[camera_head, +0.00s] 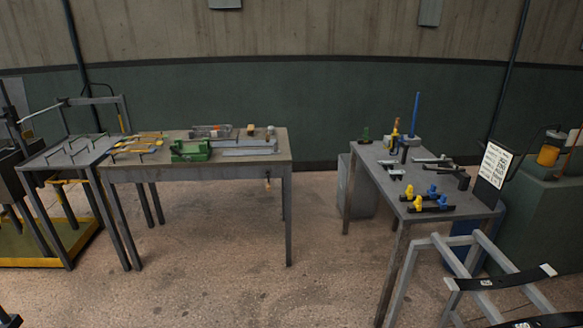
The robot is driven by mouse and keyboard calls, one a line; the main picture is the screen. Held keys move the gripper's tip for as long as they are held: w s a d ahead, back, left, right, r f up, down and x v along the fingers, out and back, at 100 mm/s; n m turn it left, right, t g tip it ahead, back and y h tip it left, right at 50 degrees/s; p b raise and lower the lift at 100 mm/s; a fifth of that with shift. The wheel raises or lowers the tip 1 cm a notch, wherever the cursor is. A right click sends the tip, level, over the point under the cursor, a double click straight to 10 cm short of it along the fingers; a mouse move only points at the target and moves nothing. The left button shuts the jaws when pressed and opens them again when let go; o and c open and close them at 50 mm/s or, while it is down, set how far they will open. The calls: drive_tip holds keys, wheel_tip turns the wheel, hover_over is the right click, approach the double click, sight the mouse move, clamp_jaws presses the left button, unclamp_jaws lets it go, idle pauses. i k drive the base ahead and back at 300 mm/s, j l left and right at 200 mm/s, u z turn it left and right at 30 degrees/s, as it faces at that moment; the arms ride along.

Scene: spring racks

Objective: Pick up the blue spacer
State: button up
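Two small blue pieces, the first (432,191) and the second (442,201), sit on dark strips near the front of the right-hand table (462,206). Each stands to the right of a yellow piece of similar shape, the back one (409,191) and the front one (417,203). A tall thin blue rod (416,114) stands upright on a grey block at the back of the same table. Which of these is the blue spacer I cannot tell at this size. My gripper is not in view.
Grey clamps and tools lie on the right-hand table. The left workbench (230,172) holds a green vise (190,150) and grey parts. A rack (480,270) with dark leaf strips stands at front right. The floor (240,285) between the tables is clear.

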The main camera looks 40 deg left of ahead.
sight(432, 192)
drive_tip(key=i+j+u, duration=0.15)
drive_tip(key=u, duration=0.15)
drive_tip(key=i+j+z, duration=0.15)
drive_tip(key=i, duration=0.25)
drive_tip(key=i+j+z, duration=0.2)
drive_tip(key=i+j, duration=0.15)
drive_tip(key=i+j+z, duration=0.15)
drive_tip(key=i+j, duration=0.25)
drive_tip(key=i+j+z, duration=0.35)
drive_tip(key=i+j, duration=0.25)
drive_tip(key=j, duration=0.25)
drive_tip(key=i+j+z, duration=0.2)
drive_tip(key=j, duration=0.25)
drive_tip(key=i+j+z, duration=0.15)
drive_tip(key=i+j, duration=0.2)
drive_tip(key=j, duration=0.2)
drive_tip(key=i+j+z, duration=0.2)
drive_tip(key=j, duration=0.35)
